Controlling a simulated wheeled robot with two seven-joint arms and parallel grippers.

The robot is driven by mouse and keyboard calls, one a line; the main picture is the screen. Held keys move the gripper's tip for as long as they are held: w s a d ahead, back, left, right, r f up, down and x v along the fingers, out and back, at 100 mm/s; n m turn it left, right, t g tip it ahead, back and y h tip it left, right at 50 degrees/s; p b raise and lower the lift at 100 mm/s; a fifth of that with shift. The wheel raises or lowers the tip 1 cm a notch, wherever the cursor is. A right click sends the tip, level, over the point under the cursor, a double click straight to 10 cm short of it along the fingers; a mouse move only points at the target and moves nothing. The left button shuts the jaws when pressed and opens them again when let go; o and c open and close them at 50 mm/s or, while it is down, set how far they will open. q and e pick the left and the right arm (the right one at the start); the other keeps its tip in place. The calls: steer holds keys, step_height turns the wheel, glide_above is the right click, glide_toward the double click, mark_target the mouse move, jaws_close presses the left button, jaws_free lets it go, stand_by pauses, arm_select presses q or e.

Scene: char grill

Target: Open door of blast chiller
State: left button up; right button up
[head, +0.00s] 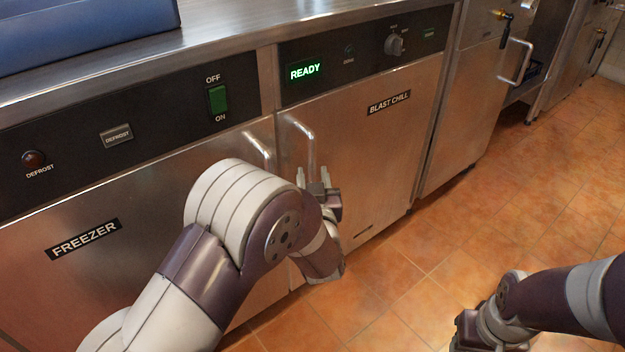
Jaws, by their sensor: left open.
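The blast chiller door (375,140) is a steel panel labelled BLAST CHILL, and it is closed. Its vertical bar handle (309,143) is near the door's left edge. My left gripper (315,180) is open with its fingers pointing up at the lower end of the handle. The fingers hide that end, and I cannot tell whether they touch the bar or surround it. My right gripper (467,332) is low at the bottom right, partly cut off by the frame, away from the door, and its jaws are unclear.
The freezer (150,200) stands to the left, its handle (258,150) close to the chiller's handle. A control panel with a green READY display (305,71) is above the chiller door. Another steel unit (470,110) stands to the right. The tiled floor (410,265) in front is clear.

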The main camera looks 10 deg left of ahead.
arm_select(q)
steer(key=shift+x, duration=1.05)
arm_select(e)
steer(key=shift+f, duration=0.4)
arm_select(q)
steer(key=shift+c, duration=0.3)
